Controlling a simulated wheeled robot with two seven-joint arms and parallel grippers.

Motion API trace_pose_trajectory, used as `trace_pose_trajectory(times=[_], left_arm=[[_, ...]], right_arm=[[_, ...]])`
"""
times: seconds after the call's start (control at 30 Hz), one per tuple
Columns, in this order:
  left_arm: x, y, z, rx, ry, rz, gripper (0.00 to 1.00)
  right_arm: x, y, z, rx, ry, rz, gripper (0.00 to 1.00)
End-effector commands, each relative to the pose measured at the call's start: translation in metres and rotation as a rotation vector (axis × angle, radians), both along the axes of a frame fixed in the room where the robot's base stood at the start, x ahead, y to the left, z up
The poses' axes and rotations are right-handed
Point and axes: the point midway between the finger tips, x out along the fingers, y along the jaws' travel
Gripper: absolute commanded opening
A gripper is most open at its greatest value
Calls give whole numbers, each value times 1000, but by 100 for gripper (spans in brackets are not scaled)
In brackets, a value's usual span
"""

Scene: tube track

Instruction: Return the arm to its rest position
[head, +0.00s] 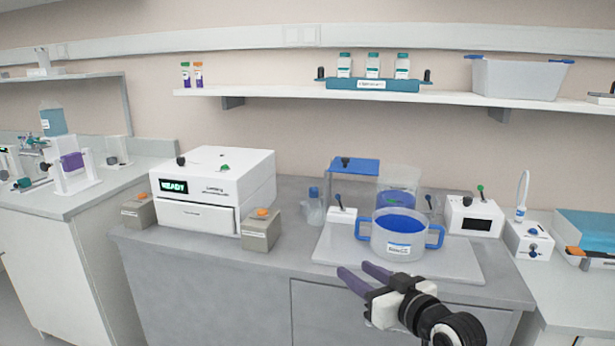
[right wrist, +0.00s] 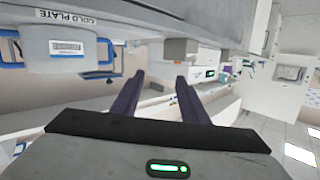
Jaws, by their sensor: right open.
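My right gripper (head: 362,279) is in the lower middle of the head view, in front of the bench's front edge. Its two dark purple fingers are spread apart with nothing between them. In the right wrist view the same open fingers (right wrist: 159,92) show, also empty, with the bench seen tilted behind them. My left gripper is in neither view.
A clear pot with blue handles (head: 400,247) stands on a pale board (head: 455,268) just beyond the right gripper. A white machine reading READY (head: 228,170) and a grey block (head: 261,234) stand left. Free room lies in front of the bench.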

Motion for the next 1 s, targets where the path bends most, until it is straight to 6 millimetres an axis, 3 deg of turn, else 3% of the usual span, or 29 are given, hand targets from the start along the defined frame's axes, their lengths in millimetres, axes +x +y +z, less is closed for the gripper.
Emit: trace_pose_trajectory(times=[0.03, 0.2, 0.27, 0.4, 0.5, 0.6, 0.7, 0.83, 1.0], left_arm=[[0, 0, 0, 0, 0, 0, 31], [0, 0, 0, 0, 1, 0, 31], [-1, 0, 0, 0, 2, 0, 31], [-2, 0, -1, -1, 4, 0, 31], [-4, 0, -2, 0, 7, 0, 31], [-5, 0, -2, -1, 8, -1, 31], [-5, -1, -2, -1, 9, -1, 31], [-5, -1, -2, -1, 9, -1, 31], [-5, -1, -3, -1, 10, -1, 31]], right_arm=[[-17, 0, -34, -3, 43, -10, 40], [-90, -9, -140, -27, 180, -61, 40], [-121, -13, -173, -41, 228, -81, 40], [-203, -26, -241, -83, 348, -127, 40], [-263, -37, -278, -119, 428, -158, 40], [-314, -47, -301, -156, 491, -181, 40], [-350, -54, -314, -184, 537, -195, 40], [-373, -59, -321, -203, 564, -204, 40], [-376, -59, -322, -207, 568, -205, 40]])
